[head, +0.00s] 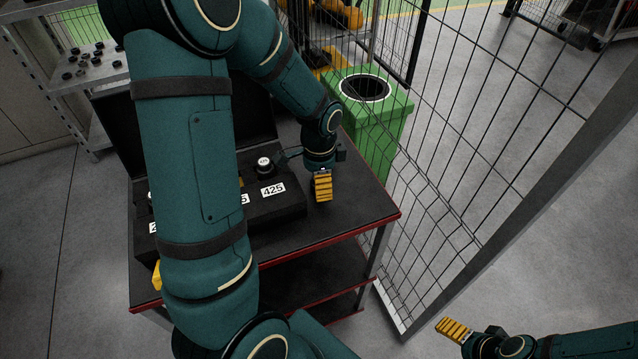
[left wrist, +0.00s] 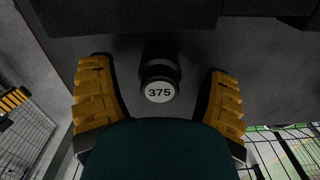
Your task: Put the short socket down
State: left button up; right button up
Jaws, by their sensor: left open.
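The short socket (left wrist: 159,80), a dark cylinder with a white end face marked 375, shows in the left wrist view. It stands on the dark cart top (left wrist: 210,52), between my left gripper's two yellow fingers, with a gap on each side. My left gripper (head: 323,198) is open, low over the cart top, just right of the socket case (head: 290,208). In the head view I cannot make out the 375 socket there. My right gripper (head: 453,328) is at the lower right, away from the cart; its opening cannot be judged.
Another white-topped socket (head: 263,163) stands in the case by the 425 label (head: 272,190). A green bin (head: 385,125) stands behind the cart's right side. A wire mesh fence (head: 470,140) runs along the right. The cart top's front right is clear.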

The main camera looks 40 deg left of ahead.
pick_arm(q)
grip_shut()
jog(key=shift+r, duration=0.1)
